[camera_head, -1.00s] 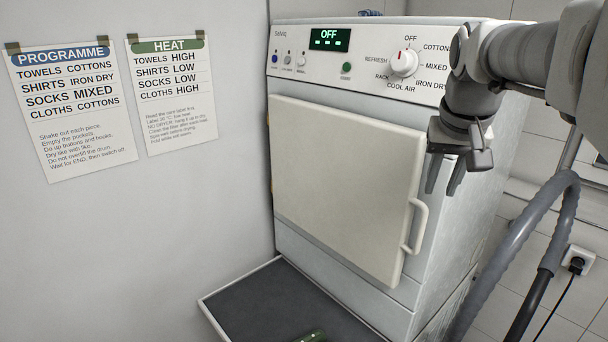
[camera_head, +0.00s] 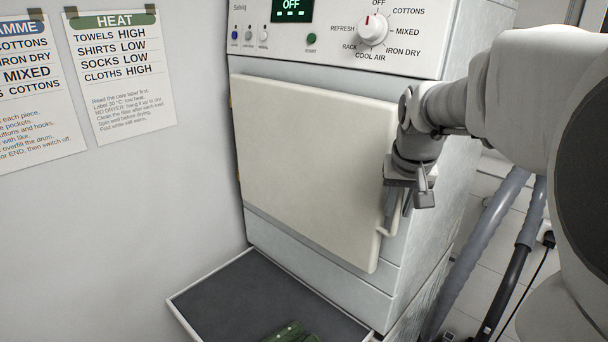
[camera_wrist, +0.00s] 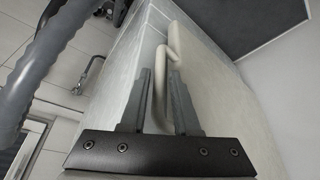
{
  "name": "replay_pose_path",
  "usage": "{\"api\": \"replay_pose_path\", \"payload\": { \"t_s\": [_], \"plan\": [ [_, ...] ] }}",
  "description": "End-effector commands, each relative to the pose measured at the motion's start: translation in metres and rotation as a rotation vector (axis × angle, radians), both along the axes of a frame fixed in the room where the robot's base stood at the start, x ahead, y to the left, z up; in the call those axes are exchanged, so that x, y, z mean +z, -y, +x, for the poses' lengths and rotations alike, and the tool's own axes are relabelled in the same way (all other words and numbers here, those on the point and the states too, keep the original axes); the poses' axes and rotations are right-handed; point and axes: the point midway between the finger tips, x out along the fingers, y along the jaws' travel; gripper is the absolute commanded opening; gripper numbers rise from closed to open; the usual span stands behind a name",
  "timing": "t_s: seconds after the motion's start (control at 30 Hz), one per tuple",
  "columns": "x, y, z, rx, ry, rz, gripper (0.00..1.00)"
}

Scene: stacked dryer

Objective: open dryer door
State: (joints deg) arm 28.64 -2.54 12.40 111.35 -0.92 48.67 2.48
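The dryer door (camera_head: 310,170) is a cream, squarish panel on the white dryer's front. It looks shut. Its pale bar handle (camera_head: 383,232) is at the right edge, mostly hidden behind my gripper (camera_head: 397,212). In the wrist view the handle (camera_wrist: 159,85) shows as a curved bar between the two fingers of my gripper (camera_wrist: 160,75). The fingers are apart, with a visible gap to the handle on at least one side. Contact with the handle cannot be made out.
The control panel (camera_head: 340,32) above the door has a dial and a display reading OFF. A dark tray (camera_head: 225,300) below the door holds a green item (camera_head: 290,332), partly cut off. Two paper charts hang on the left wall. A grey hose (camera_head: 480,255) stands right of the dryer.

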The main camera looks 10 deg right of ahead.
Motion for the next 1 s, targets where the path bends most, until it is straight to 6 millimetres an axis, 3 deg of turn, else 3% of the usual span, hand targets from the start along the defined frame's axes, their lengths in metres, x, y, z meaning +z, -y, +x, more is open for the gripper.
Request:
{"api": "replay_pose_path", "payload": {
  "t_s": [0.2,0.57,0.73,1.0],
  "plan": [
    [-0.017,0.000,-0.002,-0.001,0.001,0.000,0.30],
    [-0.019,0.000,-0.002,-0.001,0.000,0.000,0.30],
    [-0.019,0.000,-0.002,-0.001,0.000,0.000,0.00],
    [-0.019,0.000,-0.002,-0.001,0.000,0.000,0.00]
  ]
}}
